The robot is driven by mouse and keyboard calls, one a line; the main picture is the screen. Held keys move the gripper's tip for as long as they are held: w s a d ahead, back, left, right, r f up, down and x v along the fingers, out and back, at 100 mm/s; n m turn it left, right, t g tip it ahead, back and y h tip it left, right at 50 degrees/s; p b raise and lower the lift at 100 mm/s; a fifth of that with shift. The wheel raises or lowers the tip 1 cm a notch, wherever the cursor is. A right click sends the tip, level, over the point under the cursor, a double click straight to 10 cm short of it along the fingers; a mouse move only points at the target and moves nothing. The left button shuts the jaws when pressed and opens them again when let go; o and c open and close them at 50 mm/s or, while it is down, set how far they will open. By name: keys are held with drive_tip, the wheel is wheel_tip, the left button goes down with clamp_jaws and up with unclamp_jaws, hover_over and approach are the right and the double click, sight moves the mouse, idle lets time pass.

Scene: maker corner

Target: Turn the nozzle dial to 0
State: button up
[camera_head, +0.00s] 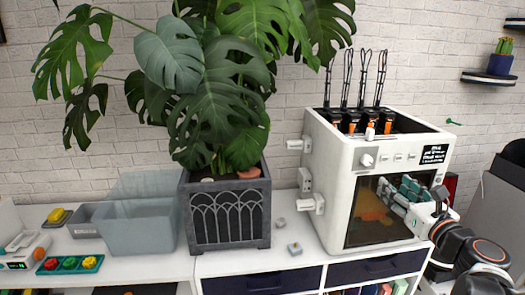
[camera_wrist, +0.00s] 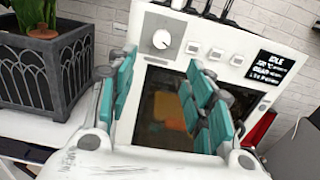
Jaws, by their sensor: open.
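The white printer (camera_head: 335,175) stands on the white counter, with a dark window in its front. A round white dial (camera_head: 367,160), which I take as the nozzle dial, sits at the upper left of the front panel. It also shows near the top of the wrist view (camera_wrist: 161,39), with a small dark mark; its setting is too small to read. My gripper (camera_head: 397,192) is in front of the window, below and right of the dial and apart from it. In the wrist view its teal-padded fingers (camera_wrist: 163,85) are spread, with nothing between them.
Several small buttons (camera_wrist: 215,54) sit right of the dial, beside a black display (camera_wrist: 276,68) whose top line reads IDLE. A grey planter (camera_head: 229,210) with a large leafy plant stands left of the printer. Small loose parts (camera_head: 294,248) lie between them.

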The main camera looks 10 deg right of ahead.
sight(368, 163)
drive_tip(key=w+b, duration=0.3)
drive_tip(key=w, duration=1)
drive_tip(key=shift+w+a, duration=0.15)
drive_tip(key=shift+w, duration=0.1)
drive_tip(key=c, duration=1)
